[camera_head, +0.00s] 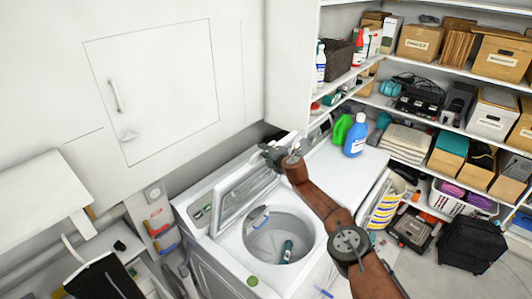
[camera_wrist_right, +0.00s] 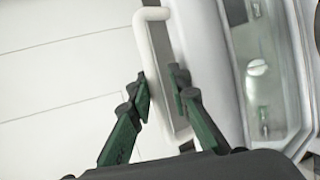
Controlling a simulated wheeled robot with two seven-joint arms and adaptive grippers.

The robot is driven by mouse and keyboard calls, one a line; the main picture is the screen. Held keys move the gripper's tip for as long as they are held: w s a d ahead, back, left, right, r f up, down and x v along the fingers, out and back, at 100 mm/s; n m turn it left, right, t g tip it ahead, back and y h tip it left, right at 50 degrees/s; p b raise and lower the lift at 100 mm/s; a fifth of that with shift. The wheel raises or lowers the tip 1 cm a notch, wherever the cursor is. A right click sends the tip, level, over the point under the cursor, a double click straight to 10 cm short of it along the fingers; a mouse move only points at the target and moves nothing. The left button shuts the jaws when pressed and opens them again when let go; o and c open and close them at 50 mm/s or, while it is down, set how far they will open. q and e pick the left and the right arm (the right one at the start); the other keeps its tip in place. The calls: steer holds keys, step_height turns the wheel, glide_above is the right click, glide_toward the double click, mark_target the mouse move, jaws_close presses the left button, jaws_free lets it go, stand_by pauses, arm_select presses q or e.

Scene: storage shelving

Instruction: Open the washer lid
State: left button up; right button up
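The white top-loading washer (camera_head: 213,253) stands in the middle of the head view. Its lid (camera_head: 243,196), a pale frame around a grey panel, is raised and leans back, exposing the round drum (camera_head: 280,236). A teal item (camera_head: 287,250) lies in the drum. My right gripper (camera_head: 273,153) is near the top corner of the lid. In the wrist view its two fingers (camera_wrist_right: 160,76) are apart, on either side of a white rim (camera_wrist_right: 147,50), which looks like the lid's edge. Contact cannot be told. My left gripper is not in view.
A white cabinet door (camera_head: 155,85) is behind and left of the washer. A blue bottle (camera_head: 355,138) and a green bottle (camera_head: 341,129) stand on the white surface right of it. Shelves with boxes (camera_head: 418,42) fill the right side.

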steer(key=shift+d, duration=0.2)
steer(key=v, duration=1.1)
steer(key=shift+s, duration=0.45)
steer(key=shift+c, duration=0.6)
